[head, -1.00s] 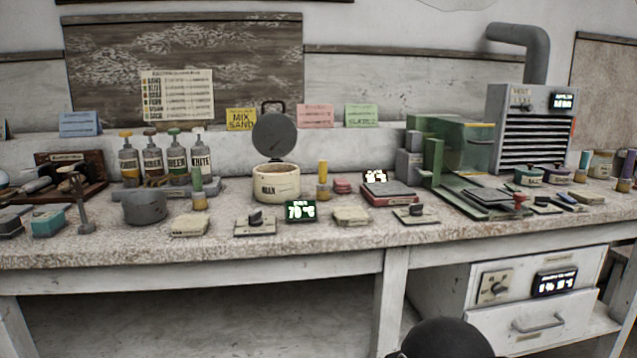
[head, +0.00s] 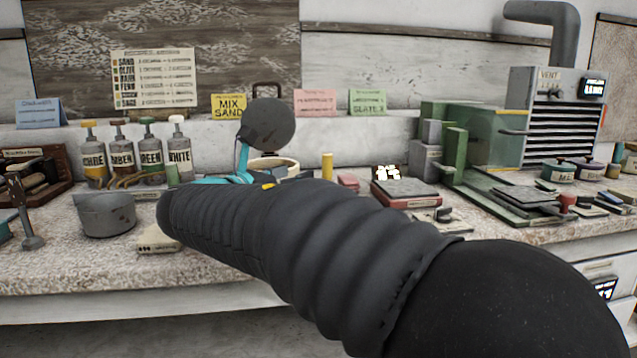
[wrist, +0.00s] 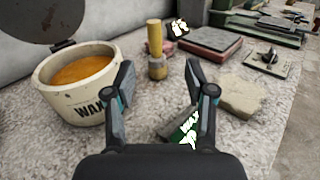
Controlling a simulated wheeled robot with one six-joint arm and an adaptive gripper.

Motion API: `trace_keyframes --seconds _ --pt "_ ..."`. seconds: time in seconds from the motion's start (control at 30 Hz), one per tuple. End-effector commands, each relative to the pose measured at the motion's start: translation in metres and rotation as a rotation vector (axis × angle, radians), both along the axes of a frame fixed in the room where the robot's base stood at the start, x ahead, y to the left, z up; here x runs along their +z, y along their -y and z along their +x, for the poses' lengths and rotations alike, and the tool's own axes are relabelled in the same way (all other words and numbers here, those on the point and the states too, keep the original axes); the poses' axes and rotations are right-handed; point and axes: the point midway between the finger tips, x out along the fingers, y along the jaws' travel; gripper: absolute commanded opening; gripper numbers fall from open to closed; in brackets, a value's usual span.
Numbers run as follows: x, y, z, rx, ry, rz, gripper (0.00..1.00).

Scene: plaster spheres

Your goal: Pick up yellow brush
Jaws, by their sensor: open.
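The yellow brush (wrist: 155,40) stands upright on the speckled worktop, its yellow handle up and its tan lower part on the surface. In the head view only the upper part of the yellow brush (head: 327,164) shows above my arm. My gripper (wrist: 160,82) is open and empty, its two fingers spread to either side. In the wrist view the brush appears beyond the fingertips, between them and near the left one, with nothing gripped. In the head view my arm hides most of the gripper; some cyan parts show.
A wax pot (wrist: 72,88) with its lid open and orange contents stands left of the brush. A red-based plate (wrist: 208,42) lies behind.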

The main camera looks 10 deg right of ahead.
Motion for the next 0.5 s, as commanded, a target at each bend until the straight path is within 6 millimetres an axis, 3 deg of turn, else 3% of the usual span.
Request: trace_keyframes --seconds 0.13,0.5 --pt "0.004 0.001 0.011 0.007 -0.001 -0.035 0.55" --pt "0.004 0.041 0.053 0.013 0.001 -0.030 0.55"
